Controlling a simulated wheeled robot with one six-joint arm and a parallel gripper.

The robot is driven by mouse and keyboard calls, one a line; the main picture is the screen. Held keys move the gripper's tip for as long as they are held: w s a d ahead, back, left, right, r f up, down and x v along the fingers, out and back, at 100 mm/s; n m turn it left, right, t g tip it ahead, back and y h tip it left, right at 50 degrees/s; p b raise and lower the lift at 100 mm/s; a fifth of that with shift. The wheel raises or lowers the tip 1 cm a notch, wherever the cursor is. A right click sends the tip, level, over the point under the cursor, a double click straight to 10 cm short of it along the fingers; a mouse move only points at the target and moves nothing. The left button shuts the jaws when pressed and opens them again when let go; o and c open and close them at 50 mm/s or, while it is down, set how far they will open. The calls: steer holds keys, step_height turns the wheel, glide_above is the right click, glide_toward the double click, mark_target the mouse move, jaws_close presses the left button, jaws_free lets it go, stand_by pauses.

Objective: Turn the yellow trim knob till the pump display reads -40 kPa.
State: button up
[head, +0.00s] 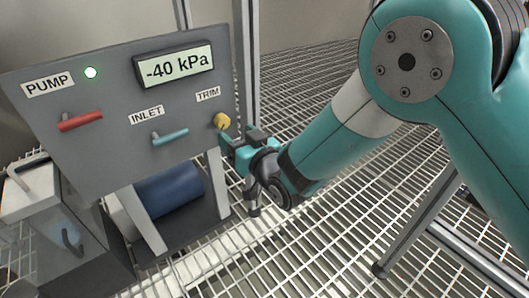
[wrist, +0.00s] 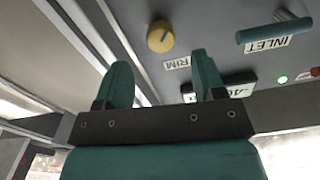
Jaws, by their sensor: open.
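The pump display (head: 175,66) on the grey panel reads -40 kPa in the head view. The yellow trim knob (head: 221,120) sits at the panel's right edge, below the TRIM label. In the wrist view the knob (wrist: 160,37) shows whole, with a dark mark on its face. My gripper (head: 240,143) is just right of and below the knob in the head view. In the wrist view the two teal fingers of my gripper (wrist: 160,80) stand apart with nothing between them. The knob appears beyond the fingertips, apart from them. The display (wrist: 222,88) is partly hidden behind a finger.
The panel also carries a red PUMP lever (head: 80,121), a lit green lamp (head: 91,73) and a teal INLET lever (head: 170,137). A blue cylinder (head: 170,192) lies below the panel. A grey box with a handle (head: 70,230) stands at lower left. Open grating floor (head: 330,240) lies to the right.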

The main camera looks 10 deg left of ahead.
steer(key=b+v, duration=1.1)
steer(key=shift+s+d, duration=0.25)
steer(key=s+d+r+g+h+p, duration=0.1)
steer(key=d+r+g+h+p, duration=0.2)
steer(key=r+p, duration=0.35)
steer(key=s+d+r+g+p, duration=0.2)
steer(key=d+r+p, duration=0.2)
steer(key=r+p, duration=0.3)
steer(key=s+d+r+m+g+h+p, duration=0.2)
steer(key=s+d+r+g+h+p, duration=0.4)
steer(key=s+d+r+p, duration=0.8)
step_height(320, 180, up, 38)
steer(key=w+d+p, duration=0.1)
steer(key=d+p, duration=0.1)
steer(key=p, duration=3.3)
steer(key=shift+f+g+h, duration=0.2)
steer(key=shift+g+h, duration=0.1)
steer(key=shift+w, duration=0.1)
